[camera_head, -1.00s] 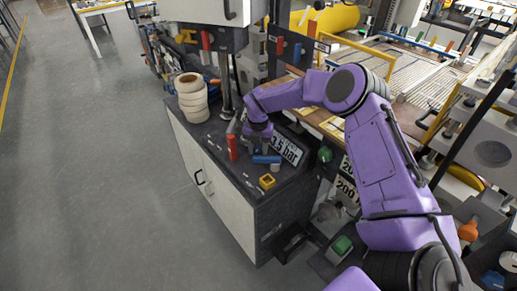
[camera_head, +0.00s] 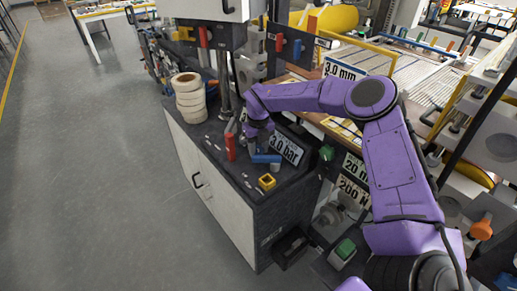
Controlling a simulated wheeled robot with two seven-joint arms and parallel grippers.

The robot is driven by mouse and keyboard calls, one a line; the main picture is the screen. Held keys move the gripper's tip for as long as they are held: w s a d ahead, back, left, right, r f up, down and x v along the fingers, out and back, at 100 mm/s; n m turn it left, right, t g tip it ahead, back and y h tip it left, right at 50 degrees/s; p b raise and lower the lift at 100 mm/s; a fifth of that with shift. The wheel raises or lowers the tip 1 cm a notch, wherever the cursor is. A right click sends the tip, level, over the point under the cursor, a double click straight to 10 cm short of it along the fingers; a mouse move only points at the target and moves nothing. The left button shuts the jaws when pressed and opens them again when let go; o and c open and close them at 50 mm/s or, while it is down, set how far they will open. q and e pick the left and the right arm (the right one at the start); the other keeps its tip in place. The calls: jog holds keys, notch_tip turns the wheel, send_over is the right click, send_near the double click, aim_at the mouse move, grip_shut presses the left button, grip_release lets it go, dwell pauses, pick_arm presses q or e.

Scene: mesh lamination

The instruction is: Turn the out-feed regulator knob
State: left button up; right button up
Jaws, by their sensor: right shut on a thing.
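My right gripper (camera_head: 262,143) reaches down over the dark top of the cabinet (camera_head: 236,178), in front of a tilted display (camera_head: 285,148) that reads 3.0 bar. It is shut on what appears to be the regulator knob, which the fingers and wrist mostly hide. A blue bar-shaped part (camera_head: 266,158) lies just below the fingers. A red upright handle (camera_head: 230,147) stands to their left. My left gripper is not in view.
A stack of cream rolls (camera_head: 189,98) stands at the cabinet's back left. A yellow block (camera_head: 267,181) sits near its front edge. Grey floor (camera_head: 90,190) at left is clear.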

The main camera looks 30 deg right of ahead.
aim_at(259, 149)
jog(key=shift+n, duration=0.3)
jog(key=o, duration=1.1)
jog(key=shift+c, duration=0.2)
notch_tip(259, 149, up, 11)
jog(key=b, duration=0.2)
jog(key=shift+f, duration=0.2)
